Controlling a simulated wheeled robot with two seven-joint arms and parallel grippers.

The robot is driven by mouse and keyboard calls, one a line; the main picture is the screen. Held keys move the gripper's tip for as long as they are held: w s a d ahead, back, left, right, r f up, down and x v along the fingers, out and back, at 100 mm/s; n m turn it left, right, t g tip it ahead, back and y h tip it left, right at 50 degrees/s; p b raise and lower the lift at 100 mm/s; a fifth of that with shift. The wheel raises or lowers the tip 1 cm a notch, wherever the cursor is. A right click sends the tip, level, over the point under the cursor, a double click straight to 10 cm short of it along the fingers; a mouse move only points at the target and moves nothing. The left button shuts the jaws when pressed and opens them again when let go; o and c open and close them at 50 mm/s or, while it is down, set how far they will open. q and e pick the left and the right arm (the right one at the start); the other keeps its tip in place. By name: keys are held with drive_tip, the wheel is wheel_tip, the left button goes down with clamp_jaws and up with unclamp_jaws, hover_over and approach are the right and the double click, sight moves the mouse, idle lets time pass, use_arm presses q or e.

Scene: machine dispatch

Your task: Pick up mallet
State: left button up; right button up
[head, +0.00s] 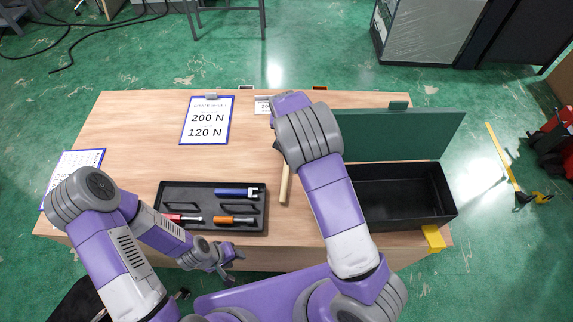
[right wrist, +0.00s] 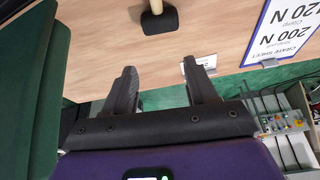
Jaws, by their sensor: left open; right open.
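The mallet lies on the wooden table. In the head view its pale wooden handle (head: 284,184) shows beside my right arm, which hides its head. In the right wrist view its black head (right wrist: 159,20) and part of the handle show at the top, ahead of my right gripper (right wrist: 160,68). That gripper's two dark fingers are apart, with nothing between them, and they do not touch the mallet. My left gripper (head: 232,264) is open and empty near the table's front edge.
A black tray (head: 170,231) holds a blue tool (head: 236,192), an orange one (head: 234,220) and a red one (head: 183,218). A black crate (head: 449,192) with an open green lid (head: 400,135) stands right. A clipboard (head: 208,120) reads 200 N and 120 N. The table's left rear is clear.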

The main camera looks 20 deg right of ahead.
drive_tip(key=b, duration=1.3)
hover_over(286, 172)
drive_tip(key=w+d, duration=0.2)
drive_tip(key=w, duration=0.2)
drive_tip(key=f, duration=1.5)
drive_tip(key=shift+a, duration=0.25)
drive_tip(key=b+x, duration=0.2)
drive_tip(key=x, duration=0.5)
drive_tip(key=shift+f+b, duration=0.2)
drive_tip(key=shift+b, duration=0.2)
drive_tip(key=shift+r, duration=0.1)
clamp_jaws()
